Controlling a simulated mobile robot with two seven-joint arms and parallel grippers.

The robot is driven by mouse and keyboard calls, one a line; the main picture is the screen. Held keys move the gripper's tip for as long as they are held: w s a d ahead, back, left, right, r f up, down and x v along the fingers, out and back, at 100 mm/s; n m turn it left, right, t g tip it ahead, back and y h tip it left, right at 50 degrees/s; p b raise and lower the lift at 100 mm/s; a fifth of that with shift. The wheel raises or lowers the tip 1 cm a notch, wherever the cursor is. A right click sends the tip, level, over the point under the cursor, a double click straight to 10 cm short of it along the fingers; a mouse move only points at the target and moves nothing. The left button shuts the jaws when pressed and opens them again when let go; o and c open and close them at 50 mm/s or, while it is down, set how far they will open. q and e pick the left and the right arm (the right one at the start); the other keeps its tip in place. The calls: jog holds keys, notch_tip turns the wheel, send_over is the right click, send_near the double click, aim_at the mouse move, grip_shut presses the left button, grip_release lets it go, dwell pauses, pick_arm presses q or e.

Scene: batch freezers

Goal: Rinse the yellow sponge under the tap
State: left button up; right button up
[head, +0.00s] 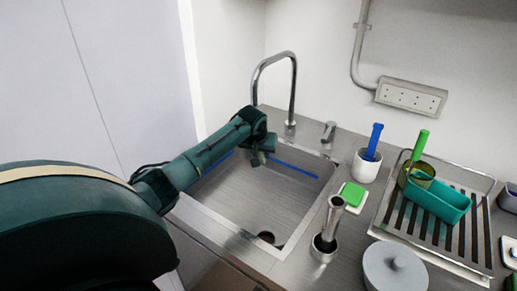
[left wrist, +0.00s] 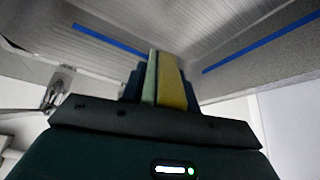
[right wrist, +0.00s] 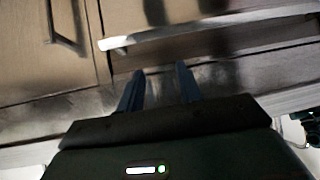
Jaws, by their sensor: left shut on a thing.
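My left gripper (head: 258,158) reaches over the back of the steel sink (head: 235,205), below and near the tap (head: 292,85). In the left wrist view it is shut on the yellow sponge (left wrist: 172,82), which has a pale green side and sticks out between the fingers. The head view does not clearly show the sponge. No water shows from the tap. The tap's lever (head: 328,131) stands to the right of the spout. My right gripper (right wrist: 160,80) is open and empty, facing wooden drawer fronts.
Right of the sink are a green sponge (head: 352,193) on a white dish, a white cup (head: 365,166) with a blue-handled tool, a steel holder (head: 324,247), a lidded pot (head: 395,268) and a drying rack (head: 432,243) with a teal container (head: 436,202). The sink basin is otherwise clear.

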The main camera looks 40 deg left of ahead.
pick_arm(q)
jog(key=shift+s+a, duration=0.1)
jog(key=shift+a, duration=0.05)
jog(key=shift+s+a, duration=0.15)
jog(key=shift+w+d, duration=0.3)
jog(key=shift+s+a, duration=0.3)
dwell(0.4)
jog(key=s+d, duration=0.6)
jog(key=shift+s+d, duration=0.2)
dwell(0.6)
jog(key=shift+d+r, duration=0.1)
dwell(0.8)
jog(key=s+d+r, duration=0.3)
jog(key=r, duration=0.1)
jog(key=shift+s+d, duration=0.2)
jog(key=shift+s, duration=0.05)
